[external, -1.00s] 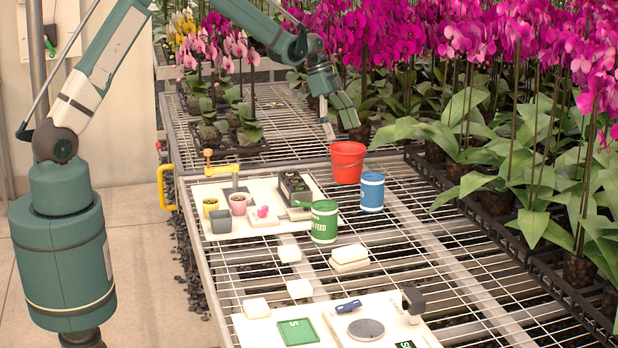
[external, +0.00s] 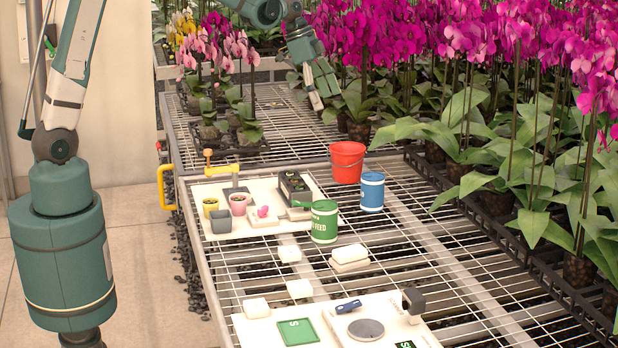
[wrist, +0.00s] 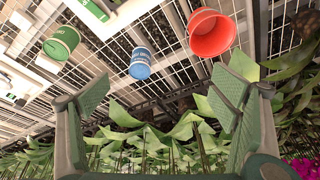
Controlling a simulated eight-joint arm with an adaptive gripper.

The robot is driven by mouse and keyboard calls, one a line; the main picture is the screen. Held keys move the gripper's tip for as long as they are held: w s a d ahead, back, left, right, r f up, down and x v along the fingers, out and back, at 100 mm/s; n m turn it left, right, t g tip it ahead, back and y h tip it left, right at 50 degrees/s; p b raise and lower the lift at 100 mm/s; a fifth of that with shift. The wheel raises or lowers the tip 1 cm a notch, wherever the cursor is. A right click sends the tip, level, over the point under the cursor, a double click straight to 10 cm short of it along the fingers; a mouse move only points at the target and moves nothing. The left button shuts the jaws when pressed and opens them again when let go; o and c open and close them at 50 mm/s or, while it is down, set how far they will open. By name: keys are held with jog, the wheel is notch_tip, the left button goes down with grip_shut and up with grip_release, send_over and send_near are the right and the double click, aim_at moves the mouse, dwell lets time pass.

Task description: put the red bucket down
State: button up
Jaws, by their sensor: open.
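The red bucket (external: 347,163) stands upright on the wire bench, just behind the blue tin (external: 372,191). In the wrist view the bucket (wrist: 211,34) shows near the top, its open mouth towards the camera, beyond the fingers and apart from them. My gripper (external: 328,97) is above and behind the bucket in the external view, to its upper left, clear of it. In the wrist view my gripper (wrist: 160,110) has its two fingers wide apart with nothing held between them.
A green feed tin (external: 324,222) stands in front of the bucket. A white board (external: 240,222) with small pots lies to the left. Dense magenta orchids (external: 480,60) fill the right and back. Open wire mesh (external: 450,260) lies at the front right.

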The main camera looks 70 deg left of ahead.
jog(key=s+d+r+n, duration=0.1)
jog(key=s+d+r, duration=0.25)
jog(key=s, duration=0.35)
jog(key=s+d+r+n+t+y, duration=0.1)
jog(key=s+d+r, duration=0.2)
jog(key=s+d, duration=0.3)
jog(key=s+d+r+n, duration=0.1)
jog(key=s+d+r, duration=0.25)
jog(key=s, duration=0.45)
jog(key=s+d+f+n+t, duration=0.1)
jog(key=s+d+f, duration=0.1)
jog(key=s, duration=0.7)
jog(key=s+d+f+n+t+y, duration=0.1)
jog(key=s+d, duration=0.3)
jog(key=s, duration=0.6)
jog(key=shift+s+d+f+n, duration=0.15)
jog(key=shift+s+f+n, duration=0.1)
jog(key=shift+f+n, duration=0.45)
